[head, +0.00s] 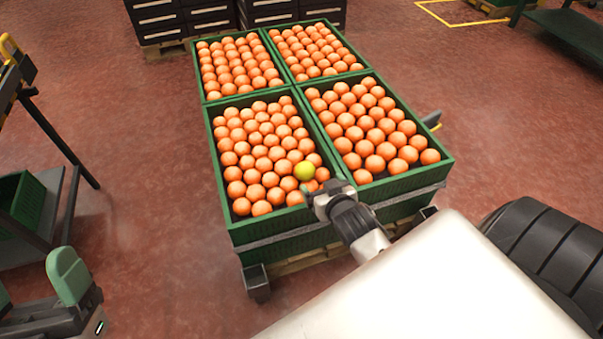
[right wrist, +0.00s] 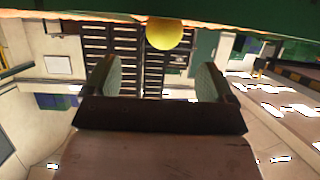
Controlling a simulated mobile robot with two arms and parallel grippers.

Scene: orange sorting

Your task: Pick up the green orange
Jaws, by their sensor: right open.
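The green orange (head: 304,171), yellow-green, lies among the orange ones in the near left crate (head: 225,195), close to its near right corner. My right gripper (head: 314,197) is at that crate's near edge, just in front of the green orange. The right wrist view shows my right gripper (right wrist: 158,80) open and empty, its two pads apart. The green orange (right wrist: 165,33) shows there beyond the pads, roughly between them and not held. My left gripper (head: 36,284) is at the lower left, far from the crates, with its green pads apart.
The near right crate (head: 425,176) and two far crates (head: 200,75) (head: 340,42) adjoin it, all filled with oranges. Dark drawer cabinets (head: 210,18) stand behind. A rack with a green bin (head: 22,205) stands at the left. Red floor (head: 150,130) is clear between.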

